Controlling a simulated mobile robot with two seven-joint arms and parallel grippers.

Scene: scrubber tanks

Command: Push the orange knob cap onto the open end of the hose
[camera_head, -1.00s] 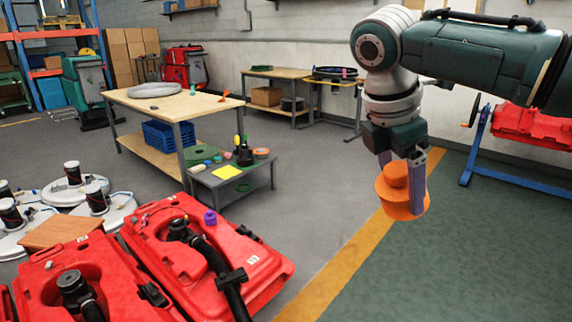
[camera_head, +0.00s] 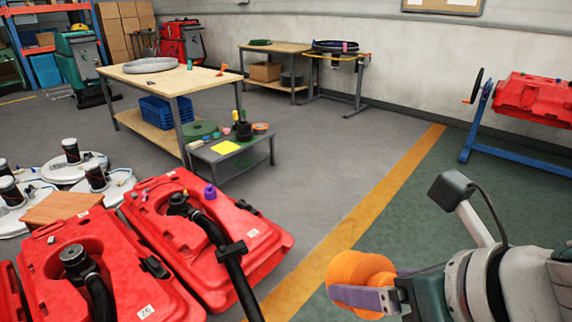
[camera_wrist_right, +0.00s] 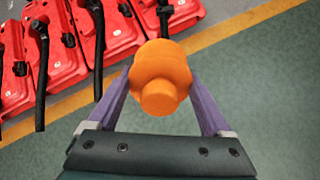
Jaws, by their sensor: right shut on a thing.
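The orange knob cap (camera_head: 358,270) is held between the purple fingers of my right gripper (camera_head: 352,288), at the lower right in the head view. In the right wrist view the cap (camera_wrist_right: 160,72) sits between both fingers of the gripper (camera_wrist_right: 160,80), its narrower round part towards the camera. A black hose (camera_head: 225,252) runs from the nearer right red tank (camera_head: 265,240) down past the bottom edge, left of the cap and apart from it. Several black hoses (camera_wrist_right: 97,45) show in the wrist view; which one has the open end I cannot tell. My left gripper is out of view.
Another red tank (camera_head: 120,275) stands at the left. A low grey table (camera_head: 245,160) with small items and a wooden workbench (camera_head: 205,78) stand behind. A red tank on a blue stand (camera_head: 490,120) is at the right. Floor around the yellow line is clear.

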